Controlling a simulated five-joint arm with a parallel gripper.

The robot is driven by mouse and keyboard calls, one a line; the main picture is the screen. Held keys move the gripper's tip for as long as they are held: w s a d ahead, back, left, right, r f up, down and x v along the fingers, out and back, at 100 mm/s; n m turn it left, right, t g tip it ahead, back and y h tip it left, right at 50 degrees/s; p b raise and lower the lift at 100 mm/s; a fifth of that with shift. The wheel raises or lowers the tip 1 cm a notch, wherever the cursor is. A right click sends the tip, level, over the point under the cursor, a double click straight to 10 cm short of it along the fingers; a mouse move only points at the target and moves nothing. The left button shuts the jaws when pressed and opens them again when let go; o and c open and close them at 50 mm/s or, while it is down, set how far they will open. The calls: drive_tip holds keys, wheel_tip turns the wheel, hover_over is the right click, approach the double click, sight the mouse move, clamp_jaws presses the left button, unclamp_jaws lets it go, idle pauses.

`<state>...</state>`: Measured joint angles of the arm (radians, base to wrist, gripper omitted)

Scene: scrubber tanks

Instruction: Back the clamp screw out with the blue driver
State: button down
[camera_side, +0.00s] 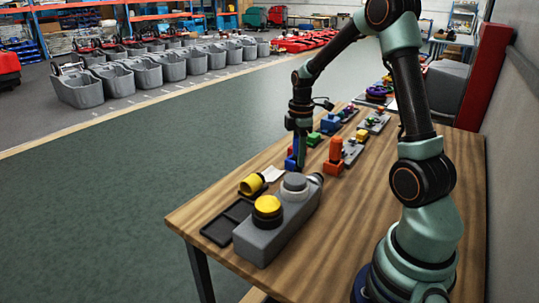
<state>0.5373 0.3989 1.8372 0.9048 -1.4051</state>
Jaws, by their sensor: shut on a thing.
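My gripper (299,160) points down over the middle of the wooden bench and is shut on the blue driver (291,162). Only part of the driver shows, as the dark fingers cover much of it. Its tip is too small to make out, so I cannot tell whether it touches anything. The clamp screw cannot be told apart among the small coloured fittings on grey plates (353,152) to the right of and beyond my gripper.
A grey housing (265,241) with yellow and grey caps fills the near bench.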

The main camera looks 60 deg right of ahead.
drive_tip(key=m, duration=0.5)
drive_tip(key=shift+m, duration=0.4)
drive_tip(key=m, duration=0.5)
drive_tip(key=m, duration=0.5)
drive_tip(key=shift+m, duration=0.3)
drive_tip(key=m, duration=0.4)
drive_tip(key=shift+m, duration=0.4)
drive_tip(key=m, duration=0.4)
drive_tip(key=shift+m, duration=0.3)
drive_tip(key=m, duration=1.5)
drive_tip(key=shift+m, duration=0.3)
